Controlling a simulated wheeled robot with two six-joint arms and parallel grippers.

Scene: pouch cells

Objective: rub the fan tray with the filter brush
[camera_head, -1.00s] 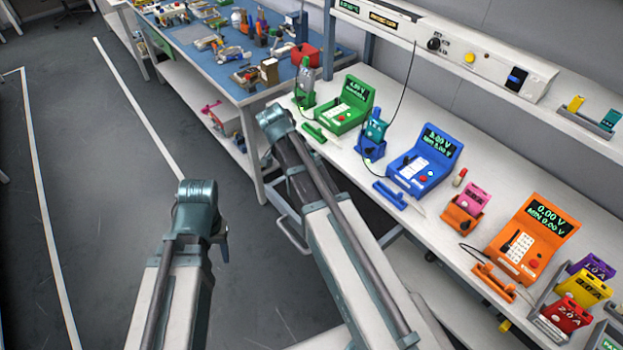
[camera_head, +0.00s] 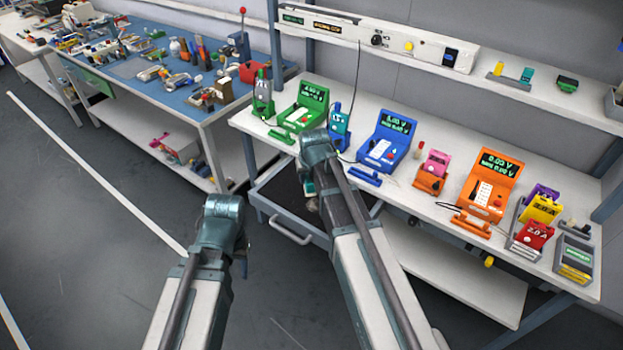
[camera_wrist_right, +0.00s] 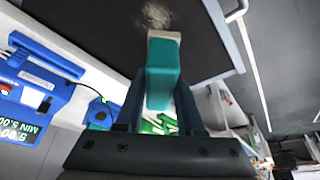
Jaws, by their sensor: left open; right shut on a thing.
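The filter brush (camera_wrist_right: 161,72), with a teal handle, a pale collar and greyish bristles, is held in my right gripper (camera_wrist_right: 160,105). Its bristles point away over a dark flat surface in the right wrist view. In the head view my right gripper (camera_head: 311,190) is over the open dark drawer under the bench, mostly hidden by its wrist. My left gripper (camera_head: 243,250) is low over the floor, left of the drawer, and its fingers are mostly hidden. I cannot pick out the fan tray with certainty.
The dark-lined drawer (camera_head: 262,200) stands pulled out below the white bench (camera_head: 405,205). Green (camera_head: 305,106), blue (camera_head: 387,142) and orange (camera_head: 487,187) meters stand on the bench. A blue-topped table (camera_head: 125,68) with many small items is at the back left. The floor at left is clear.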

